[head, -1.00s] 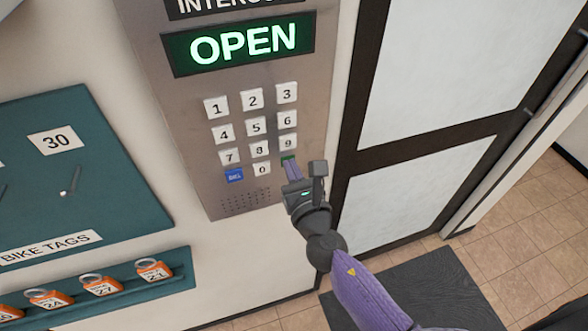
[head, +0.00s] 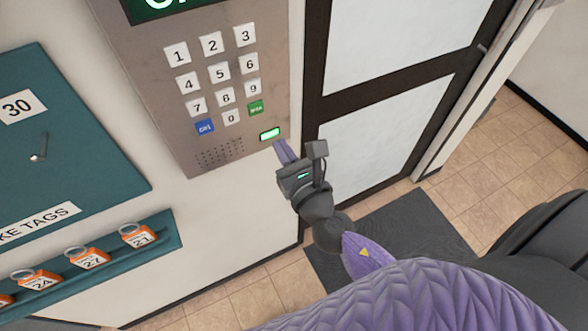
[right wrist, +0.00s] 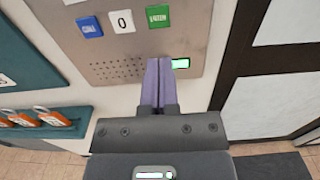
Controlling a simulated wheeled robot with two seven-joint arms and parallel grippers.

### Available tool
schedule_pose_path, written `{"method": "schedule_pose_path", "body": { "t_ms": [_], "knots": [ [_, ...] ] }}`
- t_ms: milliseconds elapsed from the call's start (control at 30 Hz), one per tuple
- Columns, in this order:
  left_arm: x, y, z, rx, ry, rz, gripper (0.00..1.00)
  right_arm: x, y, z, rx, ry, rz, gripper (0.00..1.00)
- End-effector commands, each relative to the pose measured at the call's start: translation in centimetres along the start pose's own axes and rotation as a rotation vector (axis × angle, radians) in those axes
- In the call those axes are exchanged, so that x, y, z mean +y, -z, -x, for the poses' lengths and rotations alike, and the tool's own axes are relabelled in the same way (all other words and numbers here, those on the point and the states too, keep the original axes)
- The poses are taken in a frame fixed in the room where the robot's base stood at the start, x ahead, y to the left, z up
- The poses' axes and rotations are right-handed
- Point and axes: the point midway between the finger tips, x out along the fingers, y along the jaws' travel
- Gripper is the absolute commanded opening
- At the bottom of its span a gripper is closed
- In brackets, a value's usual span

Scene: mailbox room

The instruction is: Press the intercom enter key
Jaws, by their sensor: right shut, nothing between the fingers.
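The intercom panel (head: 160,115) is a metal plate on the wall with white number keys, a blue key (head: 205,127) at lower left and the green enter key (head: 256,108) at lower right. The enter key also shows in the right wrist view (right wrist: 158,15), clear of the fingers. A small green light (head: 270,134) glows below it. My right gripper (head: 281,150) is shut and empty, its purple fingertips just below the light at the panel's lower right corner. In the right wrist view the closed fingers (right wrist: 158,62) point up toward the panel. My left gripper is not in view.
A teal board (head: 70,135) hangs left of the panel. Orange tags (head: 88,258) hang on a teal rail (head: 165,245) below it. A dark-framed door (head: 375,130) stands to the right, with a dark mat (head: 400,235) on the tiled floor.

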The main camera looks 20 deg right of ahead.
Motion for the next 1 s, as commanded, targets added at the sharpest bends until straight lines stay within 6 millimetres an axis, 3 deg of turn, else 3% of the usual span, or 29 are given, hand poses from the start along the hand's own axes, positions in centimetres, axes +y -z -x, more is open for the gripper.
{"method": "schedule_pose_path", "body": {
  "t_ms": [133, 300, 933, 1000],
  "knots": [
    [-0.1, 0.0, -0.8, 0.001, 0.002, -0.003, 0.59, 0.0, 0.3, 2.6, 0.003, -0.001, 0.001, 0.00],
    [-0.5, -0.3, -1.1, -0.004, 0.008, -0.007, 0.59, 0.0, 0.1, 4.0, 0.002, -0.001, -0.001, 0.00],
    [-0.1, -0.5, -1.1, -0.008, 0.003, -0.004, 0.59, 0.0, 0.1, 4.1, 0.002, 0.000, -0.001, 0.00],
    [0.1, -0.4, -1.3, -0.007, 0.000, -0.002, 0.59, 0.0, 0.8, 4.1, 0.017, 0.002, -0.022, 0.00]
  ]
}}
